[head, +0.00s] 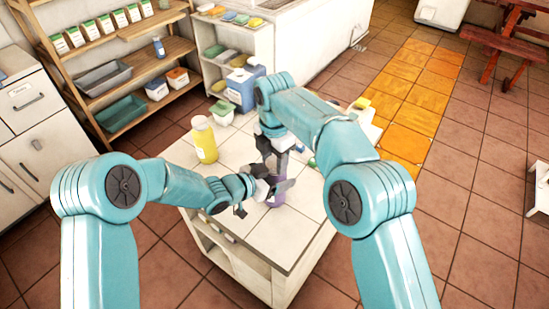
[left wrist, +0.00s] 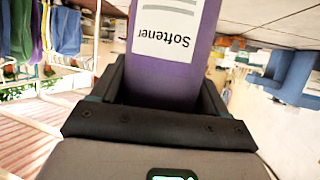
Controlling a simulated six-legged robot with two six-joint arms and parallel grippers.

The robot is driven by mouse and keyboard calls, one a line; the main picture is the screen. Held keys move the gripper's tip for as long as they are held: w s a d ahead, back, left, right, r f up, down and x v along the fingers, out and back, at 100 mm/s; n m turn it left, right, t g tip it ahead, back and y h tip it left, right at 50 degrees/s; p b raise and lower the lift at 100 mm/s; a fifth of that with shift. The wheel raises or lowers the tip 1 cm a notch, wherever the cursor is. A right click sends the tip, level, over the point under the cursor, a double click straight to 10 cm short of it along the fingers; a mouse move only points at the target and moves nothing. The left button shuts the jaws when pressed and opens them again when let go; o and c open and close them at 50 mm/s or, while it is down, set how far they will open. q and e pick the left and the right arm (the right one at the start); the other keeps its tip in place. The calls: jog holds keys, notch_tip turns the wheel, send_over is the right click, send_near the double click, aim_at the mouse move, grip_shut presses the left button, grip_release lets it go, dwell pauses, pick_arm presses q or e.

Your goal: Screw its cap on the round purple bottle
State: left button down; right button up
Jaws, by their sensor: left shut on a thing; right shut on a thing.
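The round purple bottle (head: 277,198) is upright over the white tiled counter, and only a small part of it shows in the head view. In the left wrist view the purple bottle (left wrist: 168,75) fills the middle, with a white "Softener" label upside down in the picture. My left gripper (head: 268,187) is shut around its side. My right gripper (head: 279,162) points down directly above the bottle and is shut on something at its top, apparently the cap. The cap itself is hidden by the fingers, so I cannot tell how it sits on the neck.
A yellow item (head: 362,102) lies at the right. The counter's front (head: 285,238) is clear.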

jog(key=m, duration=0.4)
jog(key=o, duration=1.2)
jog(key=shift+r, duration=2.25)
jog(key=shift+c, duration=0.5)
